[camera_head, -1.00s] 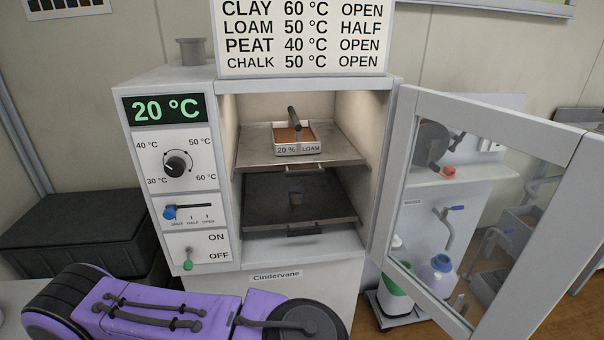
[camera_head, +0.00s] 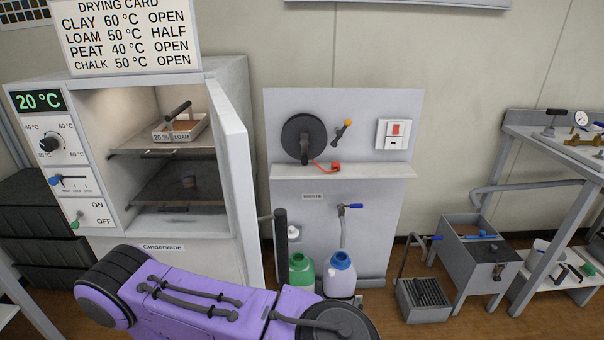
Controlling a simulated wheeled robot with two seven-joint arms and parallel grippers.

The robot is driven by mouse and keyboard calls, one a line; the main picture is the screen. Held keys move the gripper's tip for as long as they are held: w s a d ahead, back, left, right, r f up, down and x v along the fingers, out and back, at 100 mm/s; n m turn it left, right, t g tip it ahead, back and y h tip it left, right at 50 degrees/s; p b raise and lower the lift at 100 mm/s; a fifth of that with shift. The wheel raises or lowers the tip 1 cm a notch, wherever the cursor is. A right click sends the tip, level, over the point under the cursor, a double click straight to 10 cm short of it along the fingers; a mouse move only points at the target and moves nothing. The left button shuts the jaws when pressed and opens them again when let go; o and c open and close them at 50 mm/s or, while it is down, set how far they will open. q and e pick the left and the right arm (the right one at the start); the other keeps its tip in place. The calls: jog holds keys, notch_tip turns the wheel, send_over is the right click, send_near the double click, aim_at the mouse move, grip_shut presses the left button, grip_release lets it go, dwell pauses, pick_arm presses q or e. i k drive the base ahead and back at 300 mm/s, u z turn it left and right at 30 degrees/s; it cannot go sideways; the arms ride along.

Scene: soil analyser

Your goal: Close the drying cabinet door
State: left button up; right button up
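The drying cabinet (camera_head: 188,262) stands at the left with its front opening uncovered. Its pale door (camera_head: 236,170) is open, swung out from the cabinet's right side and seen almost edge-on. A dark upright bar (camera_head: 281,245), apparently the door handle, stands just right of the door. Inside, a tray marked 20 % LOAM (camera_head: 180,131) sits on the upper shelf (camera_head: 130,151). One of my purple arms crosses the bottom, in front of the cabinet base. Neither gripper's fingers show.
Right of the door is a waste station (camera_head: 343,130) with a green jug (camera_head: 301,270) and a white jug (camera_head: 341,277) below. A grey bin (camera_head: 480,250) and a metal bench (camera_head: 550,150) stand farther right. Some floor shows between them.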

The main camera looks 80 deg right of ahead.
aim_at(232, 138)
jog(key=k, duration=0.7)
jog(key=z, duration=1.6)
jog(key=i, duration=1)
jog(key=z, duration=0.3)
jog(key=k, duration=0.85)
jog(key=u, duration=0.3)
